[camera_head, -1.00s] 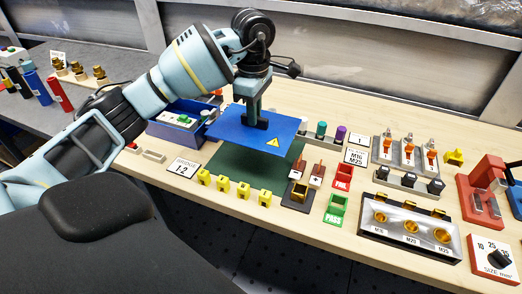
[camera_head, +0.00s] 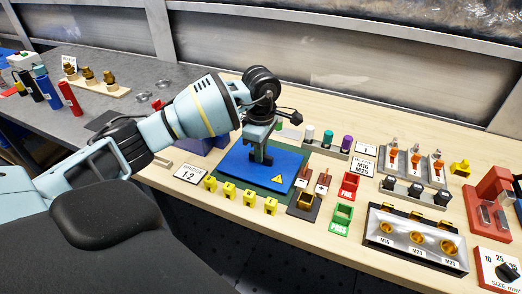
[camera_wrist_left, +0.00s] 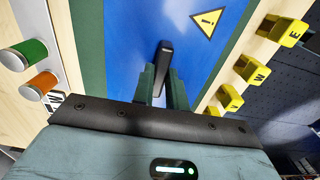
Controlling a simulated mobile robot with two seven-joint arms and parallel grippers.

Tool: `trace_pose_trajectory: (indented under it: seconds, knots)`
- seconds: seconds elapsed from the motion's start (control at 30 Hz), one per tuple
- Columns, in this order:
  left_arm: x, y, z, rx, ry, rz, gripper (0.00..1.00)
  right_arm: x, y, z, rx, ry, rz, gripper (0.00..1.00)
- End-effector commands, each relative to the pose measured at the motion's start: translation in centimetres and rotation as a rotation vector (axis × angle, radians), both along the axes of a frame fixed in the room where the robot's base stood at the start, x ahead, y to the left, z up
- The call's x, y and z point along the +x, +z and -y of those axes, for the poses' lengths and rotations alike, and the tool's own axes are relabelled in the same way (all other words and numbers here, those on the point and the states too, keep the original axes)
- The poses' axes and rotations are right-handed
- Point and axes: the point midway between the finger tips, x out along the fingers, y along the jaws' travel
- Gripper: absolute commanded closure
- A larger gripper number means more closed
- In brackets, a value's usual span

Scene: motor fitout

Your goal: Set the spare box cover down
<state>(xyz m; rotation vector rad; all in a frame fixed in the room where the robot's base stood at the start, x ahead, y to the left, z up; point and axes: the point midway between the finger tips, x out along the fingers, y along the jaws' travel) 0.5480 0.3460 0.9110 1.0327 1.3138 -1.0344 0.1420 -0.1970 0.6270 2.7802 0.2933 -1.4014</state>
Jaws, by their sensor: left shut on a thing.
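The spare box cover (camera_head: 235,168) is a flat blue plate with a yellow warning triangle and a black handle. It lies level over the dark green mat (camera_head: 291,198), whose edges show around it. I cannot tell if it touches the mat. My left gripper (camera_head: 262,160) is above the cover and shut on its handle. In the left wrist view, the fingers (camera_wrist_left: 166,88) close on the black handle of the blue cover (camera_wrist_left: 205,60). My right gripper is not in view.
Several yellow clips (camera_head: 229,191) stand along the mat's front edge. A bridge label (camera_head: 188,173) lies left of them. A dark holder (camera_head: 304,205), a red FAIL bin (camera_head: 349,185) and a green PASS bin (camera_head: 341,221) stand to the right. Coloured cylinders (camera_head: 328,138) stand behind.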

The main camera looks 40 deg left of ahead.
Motion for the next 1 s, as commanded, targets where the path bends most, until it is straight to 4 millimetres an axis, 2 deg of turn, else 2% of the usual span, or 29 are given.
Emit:
trace_pose_trajectory:
  seconds: [0.4,0.43,0.6,0.87,1.0]
  knots:
    - [0.1,-0.5,0.0,-0.001,0.0,0.004,1.0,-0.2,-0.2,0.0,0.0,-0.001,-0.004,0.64]
    - [0.0,-0.5,0.0,0.0,0.0,0.003,0.83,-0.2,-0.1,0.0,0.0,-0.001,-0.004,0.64]
    - [0.0,-0.5,0.0,0.0,0.0,0.003,0.64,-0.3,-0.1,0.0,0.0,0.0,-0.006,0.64]
    - [0.0,-0.4,0.0,0.0,0.0,0.003,0.64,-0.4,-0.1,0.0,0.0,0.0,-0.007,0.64]
    - [0.1,0.5,0.0,0.0,0.0,0.005,0.64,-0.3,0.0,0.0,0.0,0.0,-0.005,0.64]
